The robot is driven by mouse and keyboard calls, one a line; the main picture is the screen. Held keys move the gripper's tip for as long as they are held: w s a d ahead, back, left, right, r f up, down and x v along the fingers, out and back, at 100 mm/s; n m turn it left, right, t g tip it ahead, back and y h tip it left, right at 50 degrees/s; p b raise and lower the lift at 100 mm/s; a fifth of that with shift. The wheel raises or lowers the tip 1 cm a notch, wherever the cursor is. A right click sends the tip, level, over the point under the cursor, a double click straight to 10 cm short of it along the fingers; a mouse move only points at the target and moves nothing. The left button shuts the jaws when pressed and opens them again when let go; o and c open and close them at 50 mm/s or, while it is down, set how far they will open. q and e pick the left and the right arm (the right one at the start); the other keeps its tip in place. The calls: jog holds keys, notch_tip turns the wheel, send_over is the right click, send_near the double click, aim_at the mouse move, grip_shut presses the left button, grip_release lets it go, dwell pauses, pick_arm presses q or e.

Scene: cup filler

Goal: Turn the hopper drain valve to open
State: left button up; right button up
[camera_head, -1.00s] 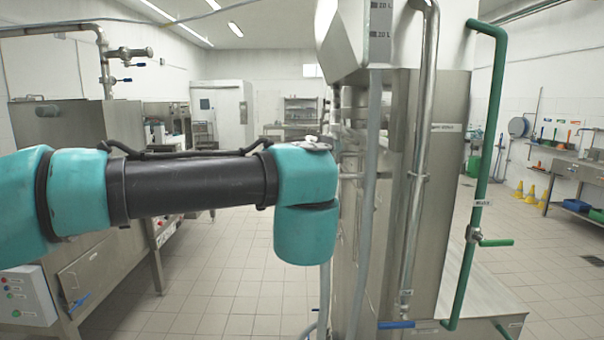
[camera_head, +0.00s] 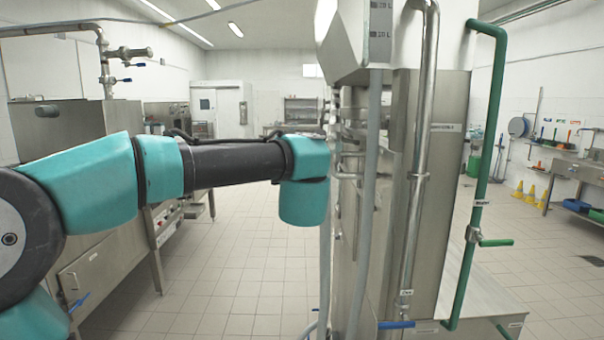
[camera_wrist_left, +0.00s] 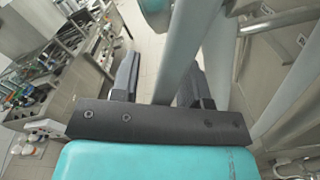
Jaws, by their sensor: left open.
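In the head view a blue valve handle (camera_head: 397,325) lies level at the foot of the steel pipe (camera_head: 421,150) on the front of the tall steel machine (camera_head: 450,110). A small label sits just above it, too small to read surely. My left arm reaches forward beside the machine's left side, well above and left of the blue handle. Its gripper is hidden in the head view. In the left wrist view my left gripper (camera_wrist_left: 158,80) is open, and a grey pipe (camera_wrist_left: 185,45) passes beyond the fingers. No valve handle shows clearly there. My right gripper is not in view.
A green pipe (camera_head: 481,150) with a green valve handle (camera_head: 496,243) stands right of the steel pipe. A grey upright tube (camera_head: 369,190) runs down the machine's front. A steel tank (camera_head: 60,140) stands left. The tiled floor (camera_head: 245,270) between is clear.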

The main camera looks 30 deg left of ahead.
pick_arm(q)
jog(key=shift+c, duration=0.3)
grip_shut()
jog(key=shift+s+a+r+m, duration=0.2)
jog(key=shift+a+r+m, duration=0.15)
jog(key=shift+m, duration=0.6)
jog(key=shift+s+a+r+m, duration=0.2)
jog(key=shift+a+r+m, duration=0.15)
jog(key=shift+m, duration=0.55)
jog(key=shift+s+a+r+m, duration=0.25)
jog(key=shift+r+m, duration=0.15)
jog(key=shift+m, duration=0.55)
jog(key=shift+o, duration=0.3)
grip_release()
